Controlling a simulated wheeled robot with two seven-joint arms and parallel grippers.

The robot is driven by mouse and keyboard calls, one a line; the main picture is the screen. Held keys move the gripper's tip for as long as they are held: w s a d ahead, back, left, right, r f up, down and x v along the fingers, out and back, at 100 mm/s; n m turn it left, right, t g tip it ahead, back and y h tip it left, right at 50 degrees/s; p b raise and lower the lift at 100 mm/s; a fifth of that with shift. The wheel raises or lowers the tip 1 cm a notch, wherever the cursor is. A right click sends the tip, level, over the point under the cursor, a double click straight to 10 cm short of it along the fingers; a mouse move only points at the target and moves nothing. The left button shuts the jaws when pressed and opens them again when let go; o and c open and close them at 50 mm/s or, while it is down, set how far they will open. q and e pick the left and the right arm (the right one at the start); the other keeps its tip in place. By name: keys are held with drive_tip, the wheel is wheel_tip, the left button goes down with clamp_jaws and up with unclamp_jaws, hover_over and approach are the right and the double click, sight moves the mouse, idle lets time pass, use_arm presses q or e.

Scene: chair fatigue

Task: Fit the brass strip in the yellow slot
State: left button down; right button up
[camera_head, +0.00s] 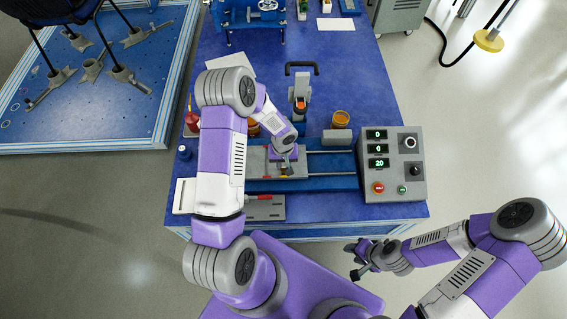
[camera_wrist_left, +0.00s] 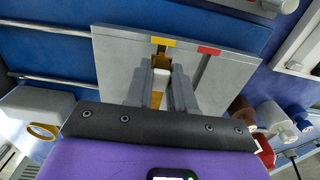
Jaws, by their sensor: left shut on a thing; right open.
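My left gripper (camera_head: 286,170) is over the grey slotted block (camera_head: 257,167) near the table's front. In the left wrist view its two fingers (camera_wrist_left: 161,75) are shut on the brass strip (camera_wrist_left: 157,100), which shows between them. The strip's brass colour also shows just beyond the fingertips, below the yellow mark (camera_wrist_left: 165,42) on the block. The strip lines up roughly with the yellow slot; the fingers hide how deep it sits. A red mark (camera_wrist_left: 209,50) with its own slot is to the right. My right gripper (camera_head: 362,262) is open and empty, off the table's front edge.
A control box (camera_head: 404,165) with green displays stands right of the block. Two rails (camera_head: 330,153) run between them. An orange-topped jar (camera_head: 341,119) and a black-handled device (camera_head: 300,90) stand behind. A grey tray (camera_head: 265,208) lies in front.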

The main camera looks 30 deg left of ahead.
use_arm(q)
drive_tip(key=shift+b, duration=0.55)
idle(1.1)
drive_tip(key=shift+f+b, duration=0.3)
drive_tip(key=shift+f, duration=0.75)
drive_tip(key=c, duration=0.9)
unclamp_jaws()
wheel_tip(320, 180, up, 8)
drive_tip(key=p, duration=0.3)
drive_tip(key=shift+f, duration=0.2)
drive_tip(key=s+d+m+h+p, duration=0.1)
drive_tip(key=s+d+p, duration=0.1)
drive_tip(key=s+d, duration=0.3)
drive_tip(key=s+d+m+h+p, duration=0.1)
drive_tip(key=s+d+p, duration=0.1)
drive_tip(key=s+d, duration=0.3)
drive_tip(key=s+d+m+h+p, duration=0.1)
drive_tip(key=s+d+h+p, duration=0.1)
drive_tip(key=s+d, duration=0.3)
drive_tip(key=shift+s+d+m, duration=0.35)
drive_tip(key=shift+d+m, duration=0.05)
drive_tip(key=shift+d, duration=0.05)
